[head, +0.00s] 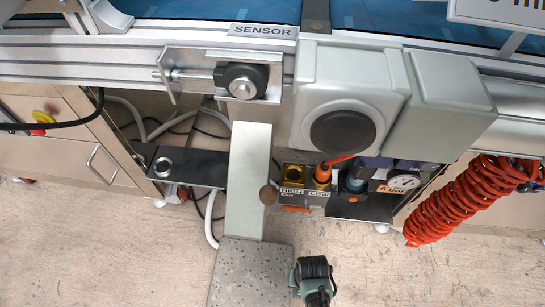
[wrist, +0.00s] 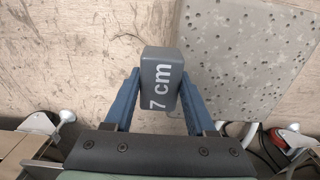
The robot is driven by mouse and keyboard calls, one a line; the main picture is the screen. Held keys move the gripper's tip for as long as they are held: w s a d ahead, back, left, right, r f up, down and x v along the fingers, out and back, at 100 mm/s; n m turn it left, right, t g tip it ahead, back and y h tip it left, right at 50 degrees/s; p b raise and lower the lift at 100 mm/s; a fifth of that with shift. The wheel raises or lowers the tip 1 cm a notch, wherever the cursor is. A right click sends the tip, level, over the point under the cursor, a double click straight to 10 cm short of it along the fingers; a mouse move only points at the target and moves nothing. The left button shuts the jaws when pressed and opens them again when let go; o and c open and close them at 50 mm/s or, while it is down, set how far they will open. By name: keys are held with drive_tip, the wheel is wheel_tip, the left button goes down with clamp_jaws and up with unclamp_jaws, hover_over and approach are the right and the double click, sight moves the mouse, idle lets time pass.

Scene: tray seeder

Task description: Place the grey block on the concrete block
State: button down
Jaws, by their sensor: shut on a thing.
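The grey block (wrist: 163,80), marked "7 cm", is between the two blue fingers of my gripper (wrist: 158,98) in the wrist view. My gripper is shut on it. The concrete block (wrist: 240,60), light grey with dark pits, lies beyond and to the right of the grey block in the wrist view. In the head view the concrete block (head: 248,274) is at the bottom, left of a dark and green part of my arm. The grey block is not visible there.
In the head view a long pale bar (head: 248,185) runs down to the concrete block. An air-pressure gauge (head: 403,182), a red coiled hose (head: 468,200) and a metal frame with a sensor (head: 243,82) are above. Wooden floor is open at lower left.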

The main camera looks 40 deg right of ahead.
drive_tip(key=b, duration=0.4)
hover_over(258, 283)
drive_tip(key=shift+d+f, duration=0.1)
drive_tip(key=shift+d, duration=0.1)
drive_tip(key=f+b, duration=0.1)
drive_tip(key=b, duration=0.1)
drive_tip(key=f+b, duration=0.1)
drive_tip(key=f, duration=0.1)
drive_tip(key=shift+w+a+f+b, duration=0.15)
drive_tip(key=shift+a+b, duration=0.05)
drive_tip(key=shift+b, duration=0.15)
drive_tip(key=shift+f, duration=0.2)
drive_tip(key=shift+c, duration=1.1)
unclamp_jaws()
drive_tip(key=shift+r, duration=0.15)
wheel_tip(258, 283, up, 12)
drive_tip(key=p, duration=0.8)
